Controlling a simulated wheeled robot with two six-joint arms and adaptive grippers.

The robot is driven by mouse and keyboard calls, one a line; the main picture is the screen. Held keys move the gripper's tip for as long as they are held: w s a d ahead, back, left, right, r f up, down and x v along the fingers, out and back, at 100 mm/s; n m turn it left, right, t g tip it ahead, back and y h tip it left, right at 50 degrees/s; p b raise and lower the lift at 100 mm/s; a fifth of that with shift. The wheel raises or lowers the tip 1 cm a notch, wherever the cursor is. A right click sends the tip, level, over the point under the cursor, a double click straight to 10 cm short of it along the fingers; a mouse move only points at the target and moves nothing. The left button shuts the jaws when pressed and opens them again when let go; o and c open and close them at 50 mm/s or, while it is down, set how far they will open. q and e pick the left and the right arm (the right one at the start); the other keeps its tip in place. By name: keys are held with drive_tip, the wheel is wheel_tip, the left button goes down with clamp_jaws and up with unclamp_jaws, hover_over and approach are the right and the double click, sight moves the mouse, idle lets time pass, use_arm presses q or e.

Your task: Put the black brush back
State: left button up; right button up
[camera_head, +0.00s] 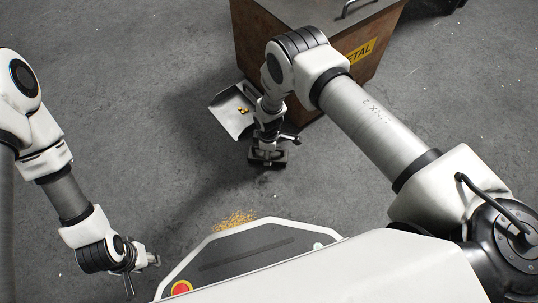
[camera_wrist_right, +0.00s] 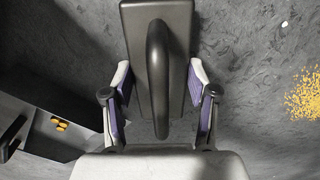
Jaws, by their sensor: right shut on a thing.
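The black brush (camera_head: 267,159) is below my right gripper (camera_head: 268,143) in the head view, near the dustpan. In the right wrist view the brush (camera_wrist_right: 158,60) shows as a dark block with a long raised handle. I cannot tell whether the brush touches the floor. My left gripper (camera_head: 142,271) is low at the left, with its fingers spread and empty, far from the brush.
A grey dustpan (camera_head: 228,118) with a few yellow bits lies against a brown metal bin (camera_head: 262,45) with a grey lid. A pile of yellow shavings (camera_head: 235,219) lies on the floor in front of my base. The floor at the left is clear.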

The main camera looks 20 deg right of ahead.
drive_tip(key=o, duration=0.7)
drive_tip(key=shift+f, duration=0.1)
drive_tip(key=o, duration=0.4)
wheel_tip(320, 180, up, 12)
drive_tip(key=p, duration=0.7)
drive_tip(key=shift+r, duration=0.25)
drive_tip(key=s+d+r+m, duration=0.2)
drive_tip(key=s+d+m, duration=0.1)
drive_tip(key=s, duration=0.6)
drive_tip(key=s+d+r+m, duration=0.3)
drive_tip(key=s+m, duration=0.3)
drive_tip(key=s, duration=0.3)
drive_tip(key=s+d+r+m, duration=0.2)
drive_tip(key=s+d+m, duration=0.1)
drive_tip(key=s, duration=0.6)
drive_tip(key=shift+d+r+m, duration=0.15)
drive_tip(key=shift+d+m, duration=0.15)
drive_tip(key=shift+m, duration=0.4)
